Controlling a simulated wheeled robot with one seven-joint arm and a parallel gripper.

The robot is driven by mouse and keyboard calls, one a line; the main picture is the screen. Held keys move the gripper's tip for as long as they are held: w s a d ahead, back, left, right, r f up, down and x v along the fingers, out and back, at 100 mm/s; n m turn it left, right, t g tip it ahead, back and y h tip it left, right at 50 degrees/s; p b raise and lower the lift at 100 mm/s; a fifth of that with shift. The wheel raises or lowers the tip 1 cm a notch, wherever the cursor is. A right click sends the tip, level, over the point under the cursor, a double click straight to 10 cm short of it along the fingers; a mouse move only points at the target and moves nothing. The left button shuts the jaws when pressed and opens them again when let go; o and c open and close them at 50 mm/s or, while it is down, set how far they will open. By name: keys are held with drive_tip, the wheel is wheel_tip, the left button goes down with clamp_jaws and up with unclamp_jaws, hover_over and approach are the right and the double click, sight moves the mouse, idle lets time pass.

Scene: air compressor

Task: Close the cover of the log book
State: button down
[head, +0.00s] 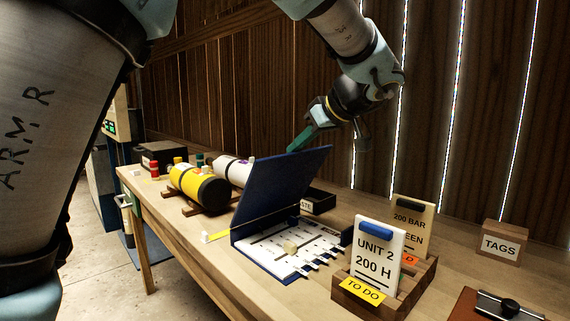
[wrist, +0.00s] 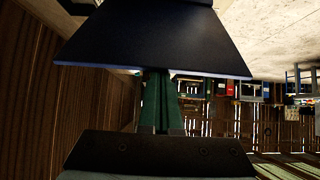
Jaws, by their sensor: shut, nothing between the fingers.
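The log book is a blue binder on the bench. Its cover (head: 283,190) stands raised and tilted in the head view, with its free edge up at the right. Its white inner page (head: 297,250) with several tabs lies flat on the bench. My gripper (head: 300,140) is behind the upper edge of the cover, its green fingers pointing down toward it. In the wrist view the dark cover (wrist: 155,45) fills the top, and the green fingers (wrist: 158,95) are together and reach its edge. I cannot tell whether they touch it.
A yellow cylinder (head: 195,186) and a white cylinder (head: 234,171) lie left of the book. A wooden card holder (head: 375,297) with upright cards stands at the right. A TAGS block (head: 500,243) and a clipboard (head: 497,306) are farther right. A plank wall stands behind.

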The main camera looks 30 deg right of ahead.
drive_tip(key=s+d+f+t+b, duration=0.1)
drive_tip(key=s+f+t+b, duration=0.3)
drive_tip(key=s+f+b, duration=0.4)
drive_tip(key=shift+s+d+f+y+b, duration=0.2)
drive_tip(key=shift+d+y+b, duration=0.2)
drive_tip(key=shift+b, duration=2.9)
drive_tip(key=shift+r, duration=0.15)
